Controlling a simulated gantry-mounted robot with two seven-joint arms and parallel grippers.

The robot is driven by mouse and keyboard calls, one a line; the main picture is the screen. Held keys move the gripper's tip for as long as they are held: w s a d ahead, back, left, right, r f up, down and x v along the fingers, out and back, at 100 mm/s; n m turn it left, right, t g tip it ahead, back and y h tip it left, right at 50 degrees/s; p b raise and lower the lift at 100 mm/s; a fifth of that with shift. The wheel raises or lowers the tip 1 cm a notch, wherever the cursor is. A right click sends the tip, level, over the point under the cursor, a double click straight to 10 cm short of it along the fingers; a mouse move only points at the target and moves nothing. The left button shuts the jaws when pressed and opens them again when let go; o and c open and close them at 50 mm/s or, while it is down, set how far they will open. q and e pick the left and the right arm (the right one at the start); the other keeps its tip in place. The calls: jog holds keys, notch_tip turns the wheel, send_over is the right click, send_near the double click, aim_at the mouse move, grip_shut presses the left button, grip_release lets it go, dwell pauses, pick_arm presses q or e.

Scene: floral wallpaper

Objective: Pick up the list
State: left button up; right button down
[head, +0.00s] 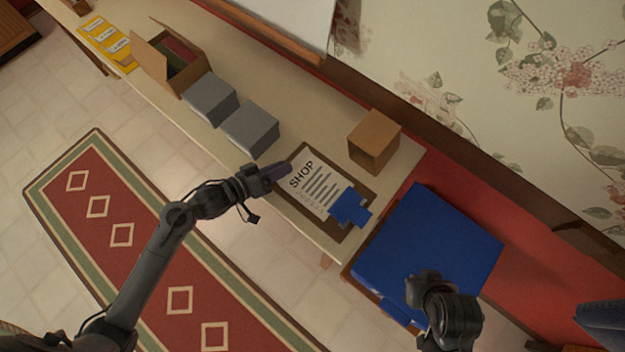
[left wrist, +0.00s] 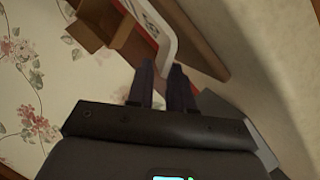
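The list is a white sheet headed "SHOP" (head: 318,187) on a brown clipboard (head: 355,235) with a blue clip (head: 350,208). It lies on the long pale table near its right end. My left gripper (head: 283,171) is at the clipboard's upper left edge in the head view. In the left wrist view its two dark fingers (left wrist: 163,72) stand apart with a gap, and nothing is seen held between them. Whether they touch the clipboard I cannot tell. My right gripper (head: 423,284) is over the blue-topped box; its opening cannot be made out.
Two grey boxes (head: 250,130), an open carton (head: 168,58) and yellow envelopes (head: 108,42) sit further left on the table (head: 330,118). The blue-topped box (head: 425,240) stands off the table's right end.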

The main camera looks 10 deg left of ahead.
pick_arm(q)
jog(key=shift+w+d+f, duration=0.15)
jog(key=shift+w+d, duration=0.15)
jog(key=shift+w, duration=0.1)
jog(key=shift+c, duration=0.5)
grip_shut()
